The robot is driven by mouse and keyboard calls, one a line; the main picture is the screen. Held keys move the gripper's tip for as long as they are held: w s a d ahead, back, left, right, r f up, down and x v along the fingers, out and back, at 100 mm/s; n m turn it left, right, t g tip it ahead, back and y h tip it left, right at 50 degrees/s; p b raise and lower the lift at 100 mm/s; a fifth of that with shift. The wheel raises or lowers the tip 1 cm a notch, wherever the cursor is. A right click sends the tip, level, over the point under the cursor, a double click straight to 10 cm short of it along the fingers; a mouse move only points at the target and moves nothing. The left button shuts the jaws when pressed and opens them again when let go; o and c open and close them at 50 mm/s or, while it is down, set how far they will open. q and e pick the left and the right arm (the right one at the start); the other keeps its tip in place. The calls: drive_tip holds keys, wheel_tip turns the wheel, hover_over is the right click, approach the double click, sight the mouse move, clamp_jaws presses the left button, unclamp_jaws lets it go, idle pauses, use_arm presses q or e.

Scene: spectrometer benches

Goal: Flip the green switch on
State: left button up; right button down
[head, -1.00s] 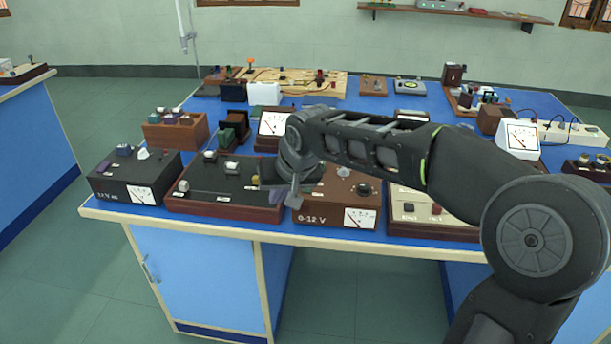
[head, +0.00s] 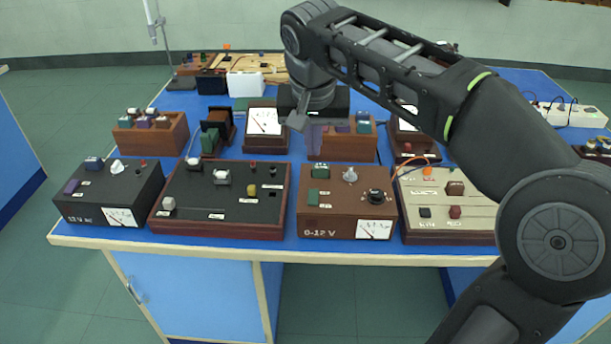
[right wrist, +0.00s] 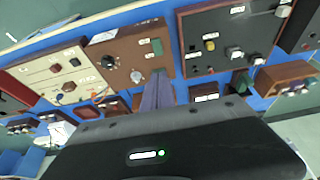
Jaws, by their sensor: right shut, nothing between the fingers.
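A brown box marked 0-12 V (head: 345,209) stands near the front edge of the bench. On its left side are a green switch (head: 313,197) and another green part (head: 320,171) behind it. In the right wrist view a green switch (right wrist: 156,46) shows on the brown box (right wrist: 121,47), just beyond the fingers. I cannot tell whether the switch is on. My right gripper (head: 314,138) is shut and empty above the back of the box, apart from the switch. Its purple-grey fingers (right wrist: 157,84) also show in the right wrist view. My left gripper is not in view.
The box also carries a black knob (head: 376,197) and a meter (head: 374,229). A black panel (head: 222,200) stands to its left and a cream panel (head: 447,205) to its right. Meters and wooden blocks stand close behind. The bench's front strip (head: 270,246) is bare.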

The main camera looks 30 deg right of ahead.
approach(313, 191)
drive_tip(key=x, duration=0.6)
drive_tip(key=shift+w+d+f, duration=0.1)
drive_tip(key=shift+w+f, duration=0.05)
drive_tip(key=shift+f, duration=0.15)
idle(0.3)
